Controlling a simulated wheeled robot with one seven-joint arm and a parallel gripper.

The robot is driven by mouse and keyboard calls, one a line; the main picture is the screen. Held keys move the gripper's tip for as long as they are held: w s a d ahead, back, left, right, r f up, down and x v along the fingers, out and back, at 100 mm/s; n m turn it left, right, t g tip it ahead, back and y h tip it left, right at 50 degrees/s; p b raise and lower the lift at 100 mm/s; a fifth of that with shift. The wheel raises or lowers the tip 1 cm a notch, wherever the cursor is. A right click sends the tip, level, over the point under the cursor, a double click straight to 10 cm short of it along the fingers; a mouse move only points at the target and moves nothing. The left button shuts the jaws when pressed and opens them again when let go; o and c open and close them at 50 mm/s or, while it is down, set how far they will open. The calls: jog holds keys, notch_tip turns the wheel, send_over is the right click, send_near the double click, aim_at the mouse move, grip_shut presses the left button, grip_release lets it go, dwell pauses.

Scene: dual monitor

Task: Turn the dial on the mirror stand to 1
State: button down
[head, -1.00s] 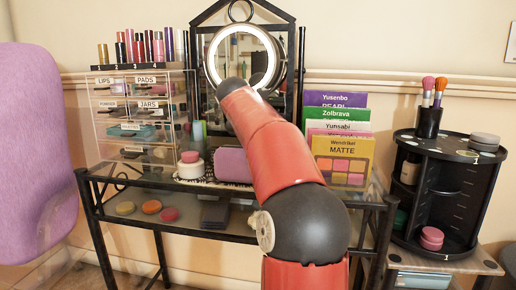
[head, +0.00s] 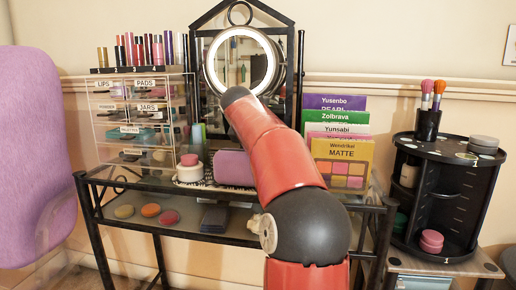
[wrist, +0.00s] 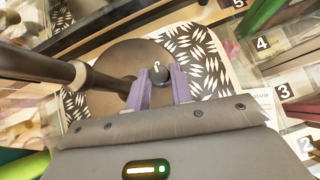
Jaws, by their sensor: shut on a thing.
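The round lit mirror (head: 207,62) stands upright at the back of the vanity table in the head view, with my arm partly in front of it. In the wrist view, the stand's round brown base (wrist: 112,62) and dark stem (wrist: 40,66) show. A small dark dial (wrist: 158,74) with a pale mark sits at the base's edge. My gripper (wrist: 161,84) has its two purple fingers on either side of the dial and is shut on it. The mark is too small to read as a number. In the head view, my arm hides the dial and gripper.
A purple case (head: 233,168) and a white jar (head: 190,170) stand left of my arm. Upright palettes (head: 342,165) stand close on its right. A black rotating organizer (head: 445,190) is farther right.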

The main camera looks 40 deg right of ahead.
jog(key=shift+s+r, duration=0.1)
jog(key=n+t+y+p, duration=0.1)
jog(key=n, duration=0.1)
jog(key=n+t+y+p, duration=0.1)
jog(key=n, duration=0.1)
jog(key=shift+s+d+p, duration=0.2)
jog(key=shift+d+p, duration=0.1)
jog(key=shift+p, duration=0.1)
jog(key=shift+d+n+t+y+p, duration=0.1)
jog(key=shift+n+t+y+p, duration=0.7)
jog(key=shift+n+y+p, duration=1)
jog(key=shift+n+b, duration=0.55)
jog(key=shift+n, duration=0.05)
jog(key=c, duration=1.5)
grip_release()
jog(key=v, duration=0.7)
jog(key=shift+s+r, duration=0.2)
jog(key=shift+s, duration=0.1)
